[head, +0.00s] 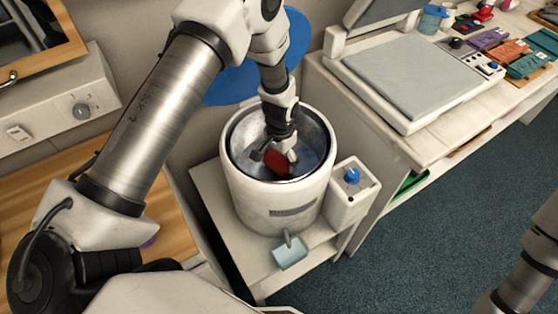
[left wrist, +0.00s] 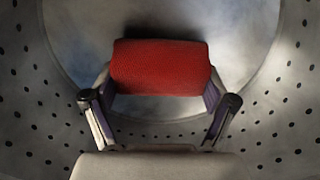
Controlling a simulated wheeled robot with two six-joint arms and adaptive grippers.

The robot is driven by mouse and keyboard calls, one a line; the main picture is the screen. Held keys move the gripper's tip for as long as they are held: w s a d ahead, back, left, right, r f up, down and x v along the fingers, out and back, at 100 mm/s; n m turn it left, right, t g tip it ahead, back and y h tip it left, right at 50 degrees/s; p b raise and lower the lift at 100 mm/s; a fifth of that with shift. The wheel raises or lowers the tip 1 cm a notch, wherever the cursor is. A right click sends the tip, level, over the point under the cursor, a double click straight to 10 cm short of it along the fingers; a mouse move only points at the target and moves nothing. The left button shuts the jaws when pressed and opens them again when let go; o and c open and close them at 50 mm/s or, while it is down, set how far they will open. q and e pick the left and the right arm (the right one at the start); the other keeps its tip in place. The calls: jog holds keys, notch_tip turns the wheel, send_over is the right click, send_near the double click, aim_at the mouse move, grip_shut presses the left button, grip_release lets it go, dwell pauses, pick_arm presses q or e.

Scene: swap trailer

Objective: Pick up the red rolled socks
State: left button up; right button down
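The red rolled socks (head: 277,163) are inside the round metal drum (head: 232,190), below its rim. My left gripper (head: 276,156) reaches down into the drum, with the socks between its fingers. In the left wrist view the socks (left wrist: 160,67) lie crosswise between the two fingertips (left wrist: 160,85). The fingertips meet the two ends of the socks, so the gripper looks shut on them. Whether the socks still touch the drum floor is not clear. My right gripper is out of view; only part of my right arm shows at the lower right edge.
The drum has a perforated inner wall (left wrist: 285,110) close around the gripper. A white box with a blue knob (head: 352,176) stands right of the drum. A blue round lid (head: 297,40) is behind it. A bench with a grey-topped machine (head: 410,80) is at the right. Floor is clear at lower right.

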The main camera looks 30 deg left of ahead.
aim_at(280, 155)
pick_arm(q)
notch_tip(280, 155, up, 10)
jog(key=shift+r+b, duration=0.2)
jog(key=shift+b, duration=0.1)
notch_tip(280, 155, up, 8)
jog(key=p, duration=0.7)
jog(key=shift+f+p, duration=0.1)
jog(key=shift+p, duration=0.25)
